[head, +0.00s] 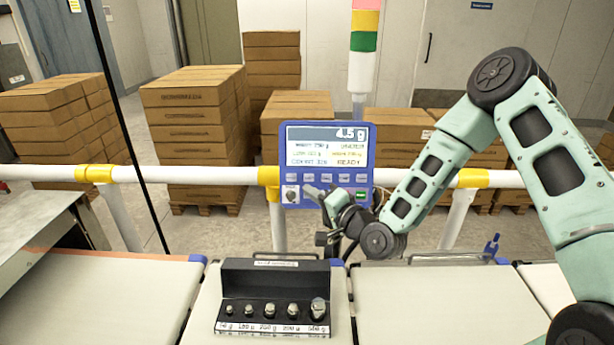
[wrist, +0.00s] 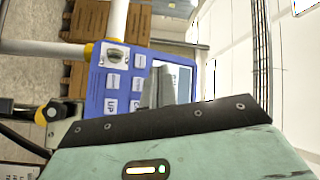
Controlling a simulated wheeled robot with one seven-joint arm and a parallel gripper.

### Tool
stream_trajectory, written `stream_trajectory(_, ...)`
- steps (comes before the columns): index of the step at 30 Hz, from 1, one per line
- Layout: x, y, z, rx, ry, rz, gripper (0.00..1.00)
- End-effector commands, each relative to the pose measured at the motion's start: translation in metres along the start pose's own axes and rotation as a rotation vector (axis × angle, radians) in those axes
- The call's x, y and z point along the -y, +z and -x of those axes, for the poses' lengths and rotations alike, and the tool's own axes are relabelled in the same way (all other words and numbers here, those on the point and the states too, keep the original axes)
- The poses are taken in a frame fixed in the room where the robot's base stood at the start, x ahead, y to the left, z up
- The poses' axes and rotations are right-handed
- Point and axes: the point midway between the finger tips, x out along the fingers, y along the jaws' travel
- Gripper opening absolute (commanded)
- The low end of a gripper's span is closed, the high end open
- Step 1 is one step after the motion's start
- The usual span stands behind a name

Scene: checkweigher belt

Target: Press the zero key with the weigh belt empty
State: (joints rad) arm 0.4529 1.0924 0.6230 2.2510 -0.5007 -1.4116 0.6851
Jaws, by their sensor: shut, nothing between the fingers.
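The blue control panel (head: 318,130) faces me at the rail behind the belts, with a lit screen reading 4.5 g and a row of small keys below. The key labels are too small in the head view to pick out the zero key. My gripper (head: 312,191) is shut and empty, its tips in front of the panel's lower key area; I cannot tell if they touch. The wrist view shows the panel (wrist: 97,90) sideways, with the fingers (wrist: 165,88) partly covering keys and screen. The middle belt (head: 203,318) carries an open black weight case (head: 275,275) with several silver weights.
White rails with yellow joints (head: 269,176) run behind the belts. Side belts lie left (head: 100,290) and right (head: 430,300), both bare. Stacked cartons (head: 195,120) stand beyond the rail. A signal tower (head: 362,60) rises behind the panel.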

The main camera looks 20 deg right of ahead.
Motion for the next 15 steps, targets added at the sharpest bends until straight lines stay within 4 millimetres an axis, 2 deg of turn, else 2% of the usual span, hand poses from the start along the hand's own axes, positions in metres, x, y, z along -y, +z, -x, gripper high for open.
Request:
stream_trajectory(8, -0.004, -0.003, -0.005, 0.000, 0.001, 0.002, 0.00)
stream_trajectory(15, -0.019, -0.018, -0.025, 0.000, 0.001, 0.003, 0.00)
